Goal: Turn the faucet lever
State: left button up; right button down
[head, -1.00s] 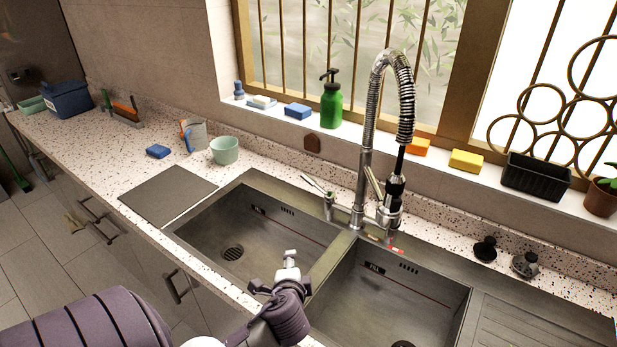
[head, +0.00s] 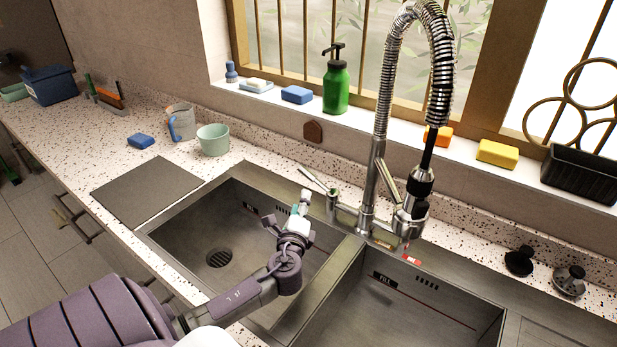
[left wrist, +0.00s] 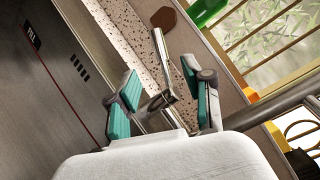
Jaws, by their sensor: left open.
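The chrome faucet (head: 369,195) stands behind the divider of the double sink, with a tall spring-coiled neck. Its slim lever (head: 315,180) sticks up and to the left from a short side post (head: 331,204). My left gripper (head: 288,212) is over the left basin, just in front and to the left of the post. In the left wrist view the gripper (left wrist: 166,98) has its two teal-padded fingers apart. The lever (left wrist: 161,62) shows beyond and between them, with its base in the gap. Whether a pad touches it I cannot tell. My right gripper is out of view.
The sill holds a green soap bottle (head: 336,87), a blue sponge (head: 297,95) and a yellow sponge (head: 497,153). A mint cup (head: 213,140) stands on the counter left of the sink. Two dark stoppers sit at right. Both basins look empty.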

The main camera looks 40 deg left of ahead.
aim_at(307, 177)
pick_arm(q)
jog(key=p+x, duration=0.1)
jog(key=x, duration=1.3)
jog(key=shift+f+p, duration=0.1)
jog(key=shift+p, duration=0.25)
jog(key=shift+c, duration=0.2)
jog(key=shift+c, duration=1.2)
grip_shut()
